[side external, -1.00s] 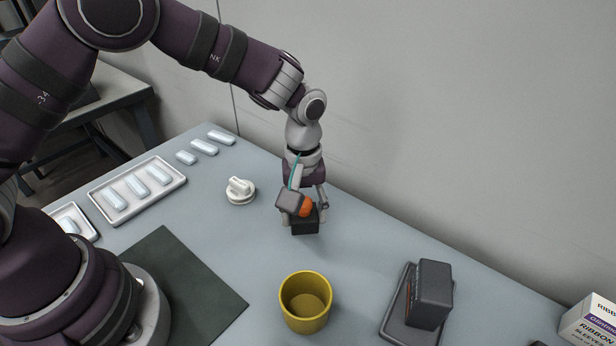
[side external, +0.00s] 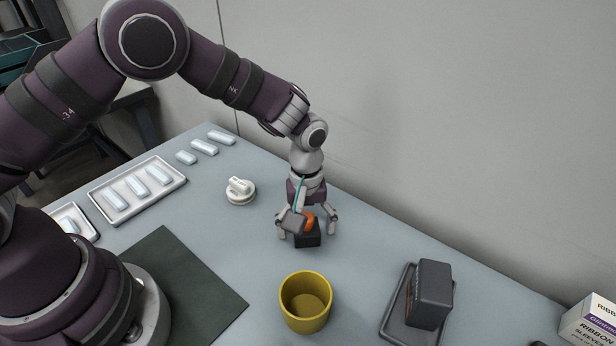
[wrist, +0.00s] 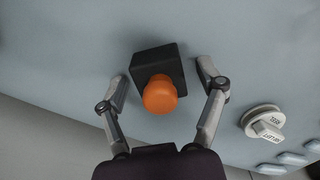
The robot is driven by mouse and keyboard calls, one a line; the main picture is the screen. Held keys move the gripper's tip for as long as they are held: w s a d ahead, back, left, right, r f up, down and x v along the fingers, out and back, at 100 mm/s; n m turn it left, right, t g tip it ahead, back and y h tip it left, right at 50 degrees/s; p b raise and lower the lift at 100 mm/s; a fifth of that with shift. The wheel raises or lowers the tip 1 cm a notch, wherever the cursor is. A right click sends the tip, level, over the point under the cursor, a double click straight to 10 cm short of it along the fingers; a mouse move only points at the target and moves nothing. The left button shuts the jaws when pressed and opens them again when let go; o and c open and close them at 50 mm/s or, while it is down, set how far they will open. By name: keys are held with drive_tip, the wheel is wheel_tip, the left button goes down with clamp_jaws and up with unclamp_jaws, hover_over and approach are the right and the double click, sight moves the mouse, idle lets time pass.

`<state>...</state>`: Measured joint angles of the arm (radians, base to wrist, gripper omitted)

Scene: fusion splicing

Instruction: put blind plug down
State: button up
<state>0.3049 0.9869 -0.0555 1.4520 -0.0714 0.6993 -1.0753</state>
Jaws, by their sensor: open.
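A black block (side external: 308,239) with a rounded orange knob (side external: 309,220) stands on the grey table. I take this to be the blind plug, but cannot tell whether knob and block are one piece. In the wrist view the black block (wrist: 155,62) sits between my fingers with the orange knob (wrist: 160,97) towards the camera. My gripper (side external: 306,232) is open around it. In the wrist view the fingers of my gripper (wrist: 162,72) stand apart from the block on both sides, with visible gaps. The block's underside is hidden.
A white round dial (side external: 240,190) stands left of the block. A yellow cup (side external: 305,303) is in front, and a dark device on a tray (side external: 395,325) is right. A white tray (side external: 98,198) holds pale sleeves. A dark mat (side external: 190,275) lies left. A box (side external: 590,322) is far right.

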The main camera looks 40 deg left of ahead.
wheel_tip(320, 180, up, 11)
drive_tip(key=shift+r, duration=0.2)
drive_tip(key=s+a+r+m+t, duration=0.35)
drive_tip(key=s+a+r, duration=0.25)
drive_tip(key=r, duration=0.3)
drive_tip(key=s+a+m+t, duration=0.2)
drive_tip(key=s+a+m, duration=0.2)
drive_tip(key=s, duration=0.3)
drive_tip(key=shift+r+m, duration=0.2)
drive_tip(key=shift+m, duration=0.55)
